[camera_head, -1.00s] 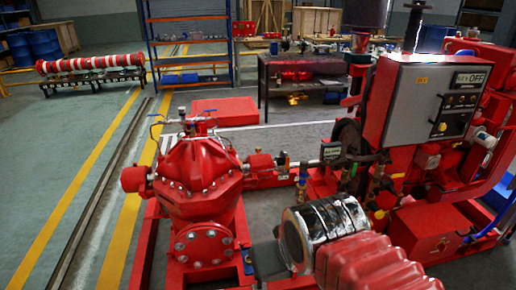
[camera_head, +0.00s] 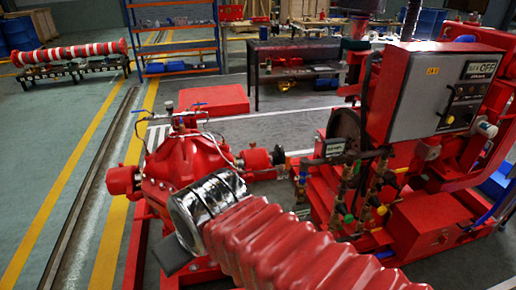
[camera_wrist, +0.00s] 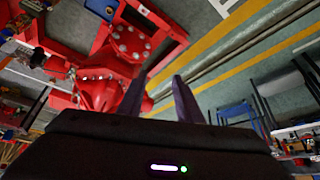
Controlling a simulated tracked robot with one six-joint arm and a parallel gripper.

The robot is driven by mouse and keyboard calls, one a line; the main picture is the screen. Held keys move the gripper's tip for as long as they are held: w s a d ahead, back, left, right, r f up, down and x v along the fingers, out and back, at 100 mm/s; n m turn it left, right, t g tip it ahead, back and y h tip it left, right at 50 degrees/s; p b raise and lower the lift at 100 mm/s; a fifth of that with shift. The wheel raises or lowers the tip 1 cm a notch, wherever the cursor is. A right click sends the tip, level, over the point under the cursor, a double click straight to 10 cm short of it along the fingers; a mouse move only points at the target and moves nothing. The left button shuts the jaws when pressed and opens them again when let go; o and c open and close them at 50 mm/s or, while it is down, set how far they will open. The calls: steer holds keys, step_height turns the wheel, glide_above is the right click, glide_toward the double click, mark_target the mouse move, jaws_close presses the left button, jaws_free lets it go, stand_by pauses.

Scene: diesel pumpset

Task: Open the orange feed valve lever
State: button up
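I cannot pick out an orange lever with certainty. The small valves and fittings (camera_head: 372,190) stand in a cluster right of the red pump (camera_head: 180,162), with small yellow, green and blue parts among them. My gripper (camera_wrist: 158,84) shows two dark fingers standing apart in the wrist view, with nothing visible between them. In the head view my silver wrist is in front of the pump, left of the valve cluster, and the gripper's fingers are not clear. The red pump also shows in the wrist view (camera_wrist: 100,92), beyond and left of the fingers.
A grey control cabinet (camera_head: 431,90) stands above the red engine frame at right. A red box (camera_head: 214,100) lies on the floor behind the pump. A dark workbench (camera_head: 291,50) and a blue-orange shelf (camera_head: 172,30) stand farther back. Open floor lies at left.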

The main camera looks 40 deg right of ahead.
steer(key=shift+w+a, duration=0.1)
steer(key=shift+w, duration=0.5)
steer(key=w+d+f+m+t+h, duration=0.25)
steer(key=w+d, duration=0.45)
steer(key=d, duration=0.4)
steer(key=w+d+f+m+t+h, duration=0.1)
steer(key=w+d+t+h, duration=0.15)
steer(key=w+d, duration=0.7)
steer(key=s+d+f+t+h, duration=0.1)
steer(key=s+d+f, duration=0.1)
steer(key=d, duration=0.6)
steer(key=s+d+f+t+h, duration=0.1)
steer(key=d+f, duration=0.1)
steer(key=d, duration=0.6)
steer(key=s+d+f+m+t+h, duration=0.2)
steer(key=s+d+t, duration=0.1)
steer(key=s+d, duration=0.3)
steer(key=shift+s+d+f, duration=0.25)
steer(key=shift+s+f, duration=0.1)
steer(key=shift+s, duration=0.7)
